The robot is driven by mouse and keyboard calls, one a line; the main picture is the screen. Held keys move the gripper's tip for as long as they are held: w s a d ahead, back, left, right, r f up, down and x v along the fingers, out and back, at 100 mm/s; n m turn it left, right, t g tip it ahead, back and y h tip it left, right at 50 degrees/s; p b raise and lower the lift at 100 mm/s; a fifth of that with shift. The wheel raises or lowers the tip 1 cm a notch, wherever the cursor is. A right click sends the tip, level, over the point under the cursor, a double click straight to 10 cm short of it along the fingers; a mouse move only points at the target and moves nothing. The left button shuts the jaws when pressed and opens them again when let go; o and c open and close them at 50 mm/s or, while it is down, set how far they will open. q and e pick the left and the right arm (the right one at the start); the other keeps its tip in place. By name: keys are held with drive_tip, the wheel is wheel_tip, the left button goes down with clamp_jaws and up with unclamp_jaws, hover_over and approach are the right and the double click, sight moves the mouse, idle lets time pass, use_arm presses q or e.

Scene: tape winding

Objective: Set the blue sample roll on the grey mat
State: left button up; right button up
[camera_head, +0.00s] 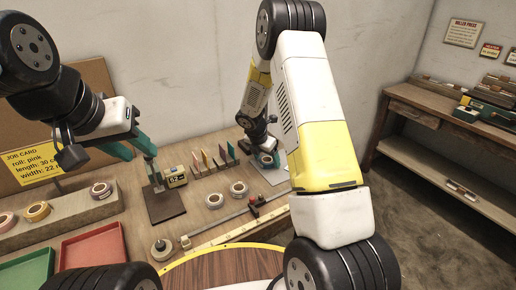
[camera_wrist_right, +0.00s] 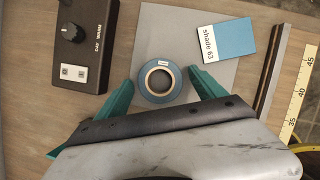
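The blue sample roll (camera_wrist_right: 145,92) lies flat near the left edge of the grey mat (camera_wrist_right: 228,78) in the right wrist view, with a small white label on its rim. My right gripper (camera_wrist_right: 162,76) is open, its teal fingers on either side of the roll with a small gap at each side. In the head view the roll (camera_head: 266,158) shows under my right gripper, on the grey mat (camera_head: 274,177). My left gripper (camera_head: 148,154) is over a dark base plate, far from the mat; whether its fingers are apart is unclear.
A blue card marked "shade 63" (camera_wrist_right: 222,40) lies on the mat. A black knob box (camera_wrist_right: 82,40) stands left of it, a ruler (camera_wrist_right: 300,95) lies right. In the head view, rolls (camera_head: 238,188), upright coloured cards (camera_head: 210,161) and a small display (camera_head: 175,177) stand nearby.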

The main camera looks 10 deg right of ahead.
drive_tip(key=shift+r, duration=0.1)
drive_tip(key=s+a+r+m, duration=0.15)
drive_tip(key=s+r, duration=0.25)
drive_tip(key=r, duration=0.5)
drive_tip(key=s+a+r+m, duration=0.1)
drive_tip(key=s+r+m, duration=0.25)
drive_tip(key=r, duration=0.55)
drive_tip(key=s+r+m+t+y, duration=0.1)
drive_tip(key=s+r+m+y, duration=0.1)
drive_tip(key=s+r+m, duration=0.2)
drive_tip(key=s+a+r+m+t+y, duration=0.1)
drive_tip(key=s+r+m, duration=0.3)
drive_tip(key=s+m, duration=0.6)
drive_tip(key=s+r+m+t+y, duration=0.1)
drive_tip(key=s+r+m, duration=0.4)
drive_tip(key=s, duration=0.6)
drive_tip(key=shift+s+a+m+y, duration=0.15)
drive_tip(key=shift+a+m+y, duration=0.25)
drive_tip(key=shift+m+y, duration=0.45)
